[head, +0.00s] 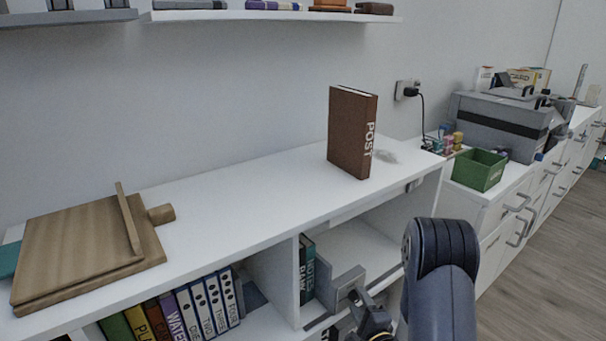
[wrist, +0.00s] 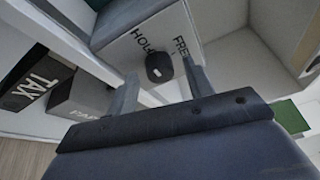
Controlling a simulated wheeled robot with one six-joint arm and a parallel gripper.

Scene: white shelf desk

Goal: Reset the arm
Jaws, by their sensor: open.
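My gripper (wrist: 161,73) shows in the wrist view with its two grey fingers apart. A grey-white box with "HOU" and "FREE" lettering (wrist: 150,45) and a dark round knob (wrist: 159,67) lies beyond the fingers. The knob appears between the fingertips, and I cannot tell whether they touch it. In the head view my dark arm reaches down in front of the white shelf desk (head: 240,220), at the open lower compartment on its right.
A brown "POST" book (head: 350,130) stands on the desk top. A wooden board (head: 75,250) lies at the left. Several binders (head: 205,305) fill the lower left compartment. A green bin (head: 479,170) stands at the right. Dark "TAX" box (wrist: 38,82) is left in the wrist view.

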